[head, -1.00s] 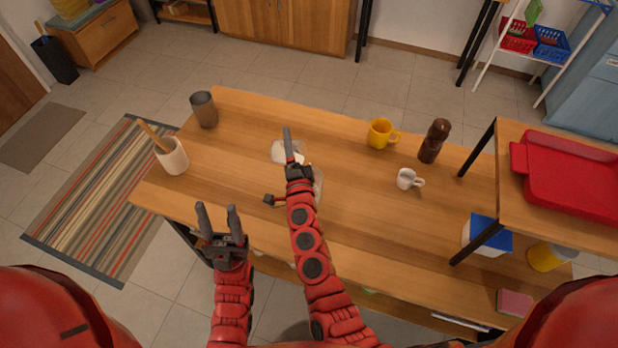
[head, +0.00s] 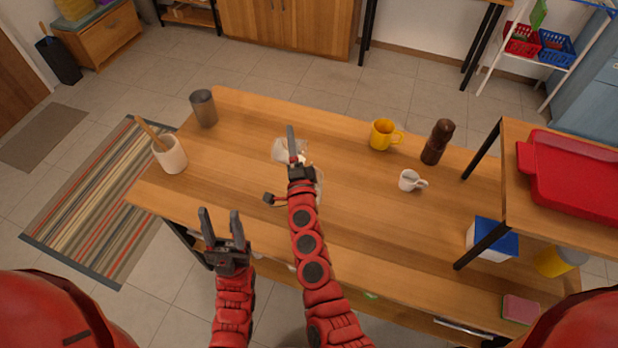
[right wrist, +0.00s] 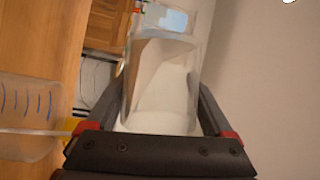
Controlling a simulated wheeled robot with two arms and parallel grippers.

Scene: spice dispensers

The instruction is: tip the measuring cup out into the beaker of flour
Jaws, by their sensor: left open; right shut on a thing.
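My right gripper (head: 292,136) is shut on a clear measuring cup (head: 280,151) above the middle of the table. In the right wrist view the cup (right wrist: 160,95) lies between the two fingers, tipped well over, with white contents or coating showing. A clear beaker with blue marks (right wrist: 32,112) is at the left edge of that view, below the gripper. In the head view the beaker (head: 319,188) is mostly hidden behind my right arm. Its contents cannot be made out.
On the table (head: 250,215) stand a grey cup (head: 203,108), a white crock (head: 170,155), a yellow mug (head: 381,135), a brown mill (head: 436,143) and a white mug (head: 410,180). A raised shelf with a red tray (head: 575,175) is at the right.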

